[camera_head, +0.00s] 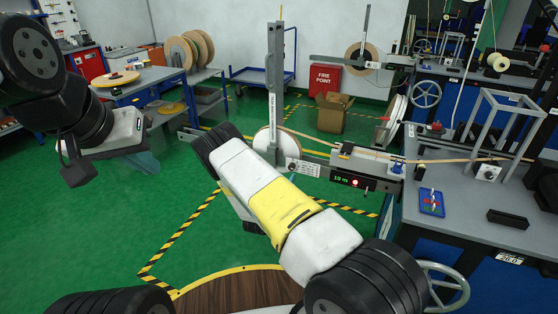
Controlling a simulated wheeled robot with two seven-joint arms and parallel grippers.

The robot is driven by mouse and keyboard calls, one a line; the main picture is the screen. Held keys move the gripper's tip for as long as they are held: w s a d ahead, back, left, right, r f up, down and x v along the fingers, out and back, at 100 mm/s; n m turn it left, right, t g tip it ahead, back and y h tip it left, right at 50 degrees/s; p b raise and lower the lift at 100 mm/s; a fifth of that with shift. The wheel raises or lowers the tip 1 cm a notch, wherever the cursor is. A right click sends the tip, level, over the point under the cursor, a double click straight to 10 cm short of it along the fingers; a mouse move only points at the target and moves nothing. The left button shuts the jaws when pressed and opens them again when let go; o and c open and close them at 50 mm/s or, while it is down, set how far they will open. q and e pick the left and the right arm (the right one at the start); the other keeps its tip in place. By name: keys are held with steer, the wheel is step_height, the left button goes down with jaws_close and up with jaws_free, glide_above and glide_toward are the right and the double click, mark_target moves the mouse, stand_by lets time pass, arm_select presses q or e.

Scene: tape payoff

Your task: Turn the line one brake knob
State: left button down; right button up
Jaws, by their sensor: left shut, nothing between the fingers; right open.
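A grey payoff post (272,105) stands at centre with a pale reel (263,142) at its foot. A small box with a round dark knob (291,167) sits beside it. A similar knob box (371,65) is on the payoff behind; I cannot read which is line one. My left gripper (76,172) is at the left, shut and empty, far from both knobs. My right gripper (251,226) is mostly hidden behind my white and yellow forearm. It is open, left of and below the nearer knob, and not seen touching anything.
A length counter (352,181) reads 10 m on the beam at centre. A bench (455,215) at right holds a blue tray (431,202), a black box (508,219) and a metal frame. Striped floor tape marks the clear green floor. A cardboard box (333,117) stands behind.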

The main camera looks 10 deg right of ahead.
mark_target(291, 169)
steer(key=x, duration=0.5)
steer(key=shift+w+d, duration=0.2)
steer(key=shift+w, duration=0.05)
jaws_close()
